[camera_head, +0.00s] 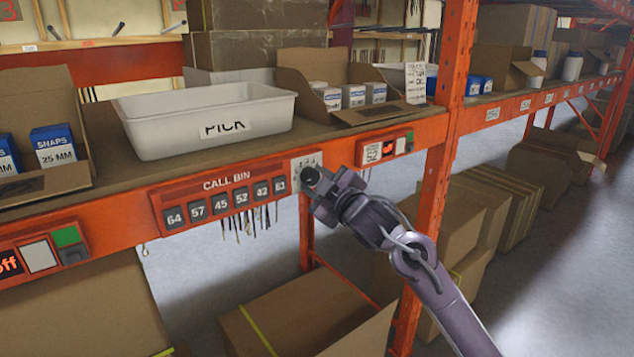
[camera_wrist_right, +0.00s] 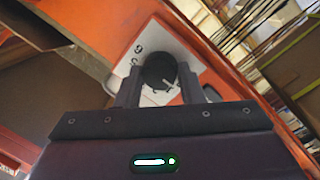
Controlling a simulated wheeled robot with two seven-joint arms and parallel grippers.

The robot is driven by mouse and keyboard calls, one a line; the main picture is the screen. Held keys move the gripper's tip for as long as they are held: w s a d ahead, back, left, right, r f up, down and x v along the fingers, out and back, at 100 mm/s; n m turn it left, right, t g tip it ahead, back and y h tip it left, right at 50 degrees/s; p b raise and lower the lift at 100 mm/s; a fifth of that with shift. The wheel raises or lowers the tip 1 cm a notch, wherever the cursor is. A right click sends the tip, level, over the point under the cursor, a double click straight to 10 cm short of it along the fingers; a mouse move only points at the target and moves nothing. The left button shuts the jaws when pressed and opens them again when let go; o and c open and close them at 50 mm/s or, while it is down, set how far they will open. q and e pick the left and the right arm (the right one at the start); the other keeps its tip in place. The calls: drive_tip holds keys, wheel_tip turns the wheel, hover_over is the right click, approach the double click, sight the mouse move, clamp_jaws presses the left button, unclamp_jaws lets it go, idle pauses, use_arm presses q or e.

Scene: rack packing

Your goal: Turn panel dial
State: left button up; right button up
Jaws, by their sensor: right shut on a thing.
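The panel dial is a round black knob on a pale numbered plate (camera_head: 306,160), fixed to the orange shelf beam at the right end of the CALL BIN panel. My right gripper (camera_head: 316,186) reaches it from the lower right and covers part of the plate in the head view. In the right wrist view, the dial (camera_wrist_right: 159,72) sits between the two fingers of my right gripper (camera_wrist_right: 160,92), which is shut on it. A pale pointer mark shows on the knob, and some of the plate's numbers are hidden. My left gripper is not in view.
The CALL BIN panel (camera_head: 222,197) has several number tags. A white PICK bin (camera_head: 205,118) stands on the shelf above. A small red display (camera_head: 384,149) is right of the dial, beside an orange upright (camera_head: 440,170). Cardboard boxes (camera_head: 290,315) fill the floor below.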

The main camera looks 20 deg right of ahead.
drive_tip(key=shift+r+m+p, duration=0.15)
drive_tip(key=shift+m+p, duration=0.55)
drive_tip(key=shift+p, duration=0.3)
drive_tip(key=m+g+p, duration=0.1)
drive_tip(key=m+p, duration=0.5)
drive_tip(key=p, duration=0.1)
drive_tip(key=shift+r+m+p, duration=0.15)
drive_tip(key=shift+m+p, duration=0.15)
drive_tip(key=shift+p, duration=0.1)
drive_tip(key=shift+m+y+p, duration=0.3)
drive_tip(key=shift+m+p, duration=1.2)
drive_tip(key=shift+p, duration=0.15)
drive_tip(key=shift+f+g, duration=0.2)
drive_tip(key=shift+g, duration=0.1)
drive_tip(key=o, duration=1)
